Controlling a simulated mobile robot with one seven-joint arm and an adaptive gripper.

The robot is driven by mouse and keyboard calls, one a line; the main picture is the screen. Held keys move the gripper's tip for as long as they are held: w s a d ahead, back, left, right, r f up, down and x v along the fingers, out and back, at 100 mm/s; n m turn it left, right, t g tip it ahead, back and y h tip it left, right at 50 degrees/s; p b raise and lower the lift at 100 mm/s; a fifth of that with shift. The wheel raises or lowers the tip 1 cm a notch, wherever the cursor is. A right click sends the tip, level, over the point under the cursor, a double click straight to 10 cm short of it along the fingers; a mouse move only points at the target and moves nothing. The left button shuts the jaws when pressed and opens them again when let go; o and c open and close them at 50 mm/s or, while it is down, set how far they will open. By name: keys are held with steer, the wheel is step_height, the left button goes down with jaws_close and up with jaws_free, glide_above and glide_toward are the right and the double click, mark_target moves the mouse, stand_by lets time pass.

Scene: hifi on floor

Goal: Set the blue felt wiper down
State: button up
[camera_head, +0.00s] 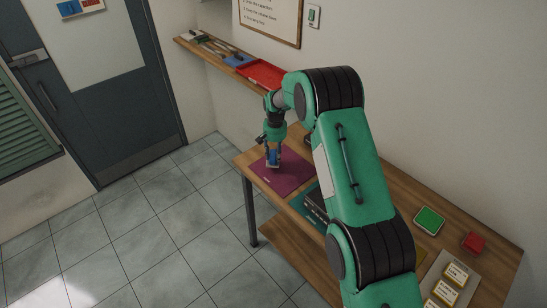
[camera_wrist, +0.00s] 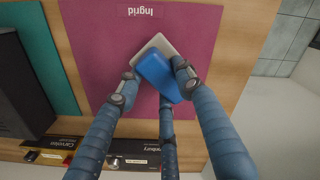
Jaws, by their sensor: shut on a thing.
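The blue felt wiper (camera_wrist: 158,72), a blue block with a pale grey layer on one side, is between the fingers of my gripper (camera_wrist: 155,85). My gripper is shut on it. In the head view the wiper (camera_head: 274,156) shows small and blue below my gripper (camera_head: 273,160), over the maroon mat (camera_head: 283,181). In the wrist view the mat (camera_wrist: 205,30) carries a label reading "Ingrid". The wiper is low over the mat or touching it; I cannot tell which.
A teal mat (camera_wrist: 45,50) and a dark box (camera_wrist: 20,85) lie beside the maroon mat. Dark boxes (camera_wrist: 120,157) line one edge. A green-topped item (camera_head: 429,220) and a red block (camera_head: 474,243) are at the bench's right. A shelf holds a red tray (camera_head: 262,74).

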mark_target(273, 157)
steer(key=shift+w+a+f, duration=0.1)
steer(key=shift+w+a, duration=0.1)
steer(key=shift+w, duration=0.45)
steer(key=shift+w+a+f, duration=0.1)
steer(key=shift+w+a, duration=0.05)
steer(key=shift+w, duration=0.45)
steer(key=shift+f+p, duration=0.4)
steer(key=shift+f, duration=1.3)
steer(key=shift+f, duration=0.1)
steer(key=o, duration=1.2)
steer(key=shift+c, duration=0.2)
step_height(273, 157, up, 12)
steer(key=shift+r+b, duration=0.1)
steer(key=shift+b, duration=0.5)
